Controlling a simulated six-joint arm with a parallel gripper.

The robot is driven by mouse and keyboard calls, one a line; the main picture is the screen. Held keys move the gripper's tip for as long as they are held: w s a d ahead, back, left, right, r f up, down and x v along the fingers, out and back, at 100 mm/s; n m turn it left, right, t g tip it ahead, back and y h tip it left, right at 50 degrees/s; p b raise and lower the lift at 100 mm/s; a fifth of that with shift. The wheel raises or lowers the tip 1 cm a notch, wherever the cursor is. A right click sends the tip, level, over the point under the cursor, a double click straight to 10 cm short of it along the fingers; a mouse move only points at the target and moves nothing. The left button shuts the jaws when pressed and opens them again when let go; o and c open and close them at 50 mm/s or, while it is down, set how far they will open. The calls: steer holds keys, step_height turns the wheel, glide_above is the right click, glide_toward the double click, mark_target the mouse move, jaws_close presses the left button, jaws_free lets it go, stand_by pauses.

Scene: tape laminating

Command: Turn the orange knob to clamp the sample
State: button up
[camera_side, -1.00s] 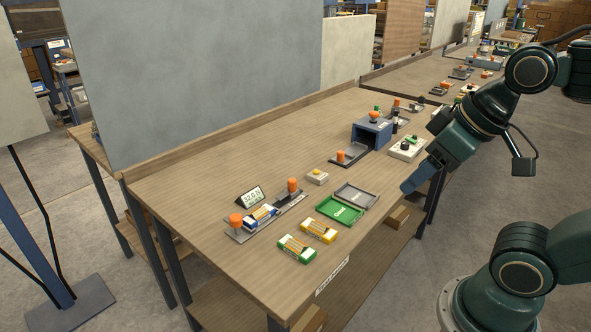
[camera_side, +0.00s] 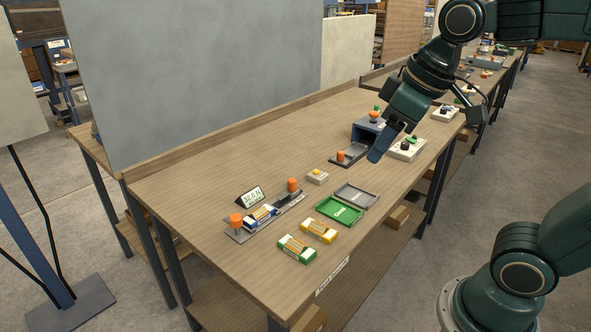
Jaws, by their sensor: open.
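A dark clamp fixture (camera_side: 278,217) lies on the bench at the left front, beside a small digital display (camera_side: 251,196). It has an orange knob (camera_side: 236,220) at its left end and another orange knob (camera_side: 292,185) at its right end. A blue and white sample (camera_side: 260,216) lies on the fixture between them, nearer the left knob. My gripper (camera_side: 375,155) is in the air at the right, well away from the fixture, with its blue fingers pointing down and left. It is open, with nothing seen between the fingers.
A green tray (camera_side: 338,210), a grey tray (camera_side: 357,197), a yellow box (camera_side: 319,231) and a green box (camera_side: 296,249) lie right of the fixture. A yellow-button box (camera_side: 317,176) and blue press (camera_side: 371,132) stand farther back. The bench's left back is clear.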

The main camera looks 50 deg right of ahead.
steer(key=w+a+r+n+g, duration=0.1)
steer(key=w+a+n, duration=0.15)
steer(key=w, duration=0.65)
steer(key=n+g, duration=0.4)
steer(key=n, duration=0.3)
glide_above(236, 217)
step_height(236, 217, down, 12)
steer(key=shift+w+f+m, duration=0.1)
steer(key=shift+f+m, duration=0.1)
steer(key=shift+m, duration=0.05)
steer(key=shift+f, duration=0.1)
steer(key=shift+f, duration=6.8)
steer(key=c, duration=1)
